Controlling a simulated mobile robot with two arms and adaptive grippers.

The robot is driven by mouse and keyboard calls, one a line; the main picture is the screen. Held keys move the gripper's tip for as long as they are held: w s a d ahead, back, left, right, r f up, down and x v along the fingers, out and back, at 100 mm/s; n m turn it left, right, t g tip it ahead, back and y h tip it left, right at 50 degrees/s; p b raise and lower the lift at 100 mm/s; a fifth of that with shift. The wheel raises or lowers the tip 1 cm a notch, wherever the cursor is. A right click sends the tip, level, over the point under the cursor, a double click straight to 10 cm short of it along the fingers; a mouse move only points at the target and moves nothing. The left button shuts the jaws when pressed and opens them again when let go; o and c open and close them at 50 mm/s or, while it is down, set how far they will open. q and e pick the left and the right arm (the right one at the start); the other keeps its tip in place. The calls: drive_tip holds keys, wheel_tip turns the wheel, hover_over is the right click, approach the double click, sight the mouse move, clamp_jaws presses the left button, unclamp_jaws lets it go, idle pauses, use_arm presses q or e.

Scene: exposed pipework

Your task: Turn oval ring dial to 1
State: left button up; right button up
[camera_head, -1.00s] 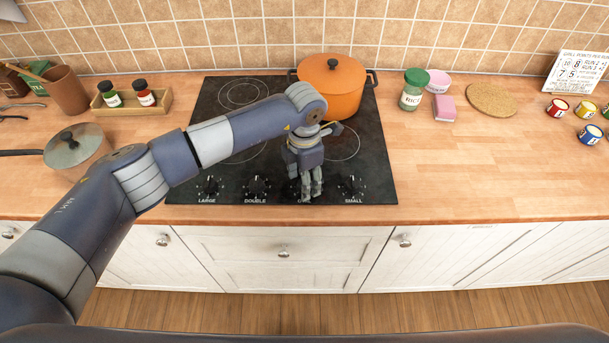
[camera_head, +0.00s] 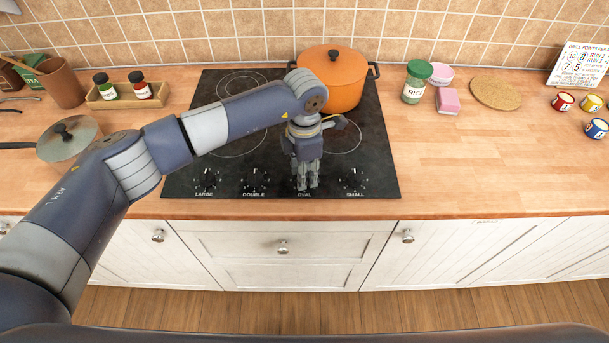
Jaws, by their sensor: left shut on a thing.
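The black cooktop (camera_head: 225,150) lies in the counter with a row of dials along its front edge. The labels read LARGE, DOUBLE, OVAL and SMALL. My left gripper (camera_head: 306,184) points down over the oval dial's place, just above the OVAL label, and is shut on that dial. The gripper's fingers hide the dial, so I cannot read its setting. The large dial (camera_head: 207,178), double dial (camera_head: 255,178) and small dial (camera_head: 354,179) show uncovered beside it. My right gripper is not in view.
An orange pot (camera_head: 335,83) with a lid stands on the back right of the cooktop, close behind my left wrist. A lidded saucepan (camera_head: 70,138) stands at the left. A rice jar (camera_head: 416,82) stands right of the cooktop. The counter at front right is clear.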

use_arm(q)
drive_tip(key=m+b, duration=0.1)
drive_tip(key=b, duration=0.1)
drive_tip(key=m+b, duration=0.2)
drive_tip(key=b, duration=0.1)
drive_tip(key=m+b, duration=0.1)
drive_tip(key=b, duration=0.1)
drive_tip(key=shift+w+f+m, duration=0.1)
drive_tip(key=shift+f+m, duration=0.15)
drive_tip(key=shift+m, duration=0.15)
drive_tip(key=shift+r+m+b, duration=0.25)
drive_tip(key=shift+m+b, duration=0.95)
drive_tip(key=shift+b, duration=0.25)
drive_tip(key=o, duration=1.1)
drive_tip(key=shift+c, duration=0.2)
drive_tip(key=shift+r, duration=0.1)
wheel_tip(320, 180, up, 12)
